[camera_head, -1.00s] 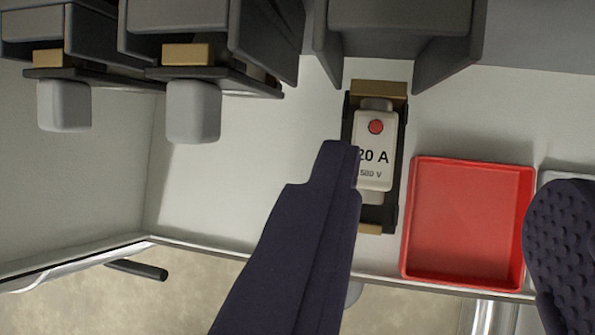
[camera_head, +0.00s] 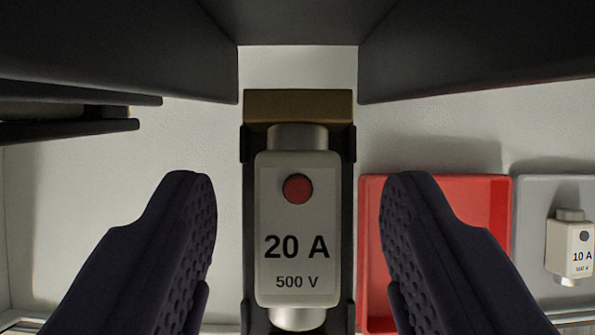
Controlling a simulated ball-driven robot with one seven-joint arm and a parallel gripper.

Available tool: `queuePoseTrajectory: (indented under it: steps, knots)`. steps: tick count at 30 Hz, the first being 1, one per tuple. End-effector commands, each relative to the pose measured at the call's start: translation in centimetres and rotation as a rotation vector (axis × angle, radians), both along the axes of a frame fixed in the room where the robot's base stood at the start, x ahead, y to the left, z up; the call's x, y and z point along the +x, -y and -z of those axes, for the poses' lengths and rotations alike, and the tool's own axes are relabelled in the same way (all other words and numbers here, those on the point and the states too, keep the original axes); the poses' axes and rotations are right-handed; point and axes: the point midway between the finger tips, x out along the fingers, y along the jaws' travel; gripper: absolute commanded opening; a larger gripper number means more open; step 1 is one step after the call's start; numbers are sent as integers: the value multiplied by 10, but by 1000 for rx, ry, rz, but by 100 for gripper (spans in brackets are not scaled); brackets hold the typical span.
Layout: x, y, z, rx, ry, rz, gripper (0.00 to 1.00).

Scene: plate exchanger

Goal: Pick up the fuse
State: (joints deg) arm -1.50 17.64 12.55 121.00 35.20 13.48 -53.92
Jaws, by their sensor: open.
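A white fuse (camera_head: 297,225) marked "20 A 500 V", with a red round dot and silver end caps, sits upright in a black holder (camera_head: 250,180) with a brass contact (camera_head: 298,106) at its top. The fuse is at the middle of the view; the holder's lower end is cut off by the frame. My gripper (camera_head: 298,215) is open, with one dark ridged finger to the left of the fuse and one to the right. There is a clear gap on each side, and neither finger touches the fuse.
A red tray (camera_head: 500,215) is right of the holder, partly behind my right finger. A grey tray (camera_head: 530,255) beyond it holds a smaller fuse (camera_head: 570,245) marked "10 A". Dark housings (camera_head: 110,45) overhang at the top left and right (camera_head: 480,45). Bare white panel shows at left.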

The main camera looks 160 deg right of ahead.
Motion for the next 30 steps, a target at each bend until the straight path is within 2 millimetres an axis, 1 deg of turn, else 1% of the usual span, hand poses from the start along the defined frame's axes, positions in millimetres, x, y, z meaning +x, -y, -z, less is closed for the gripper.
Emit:
queuePoseTrajectory:
  steps: [2,3,5,6,8,9,17,22,26,30]
  knots:
    - [0,0,0,0,0,0,55]
    - [0,0,0,0,0,0,46]
    - [0,0,0,0,0,0,32]
    - [0,0,0,0,0,0,23]
    - [0,0,0,0,0,0,9]
    - [0,0,0,0,0,0,0]
    - [0,0,-1,0,1,1,0]
    - [-6,5,-8,-1,3,-1,0]
    - [-19,15,-20,-1,5,2,0]
    - [-46,33,-35,-2,8,4,0]
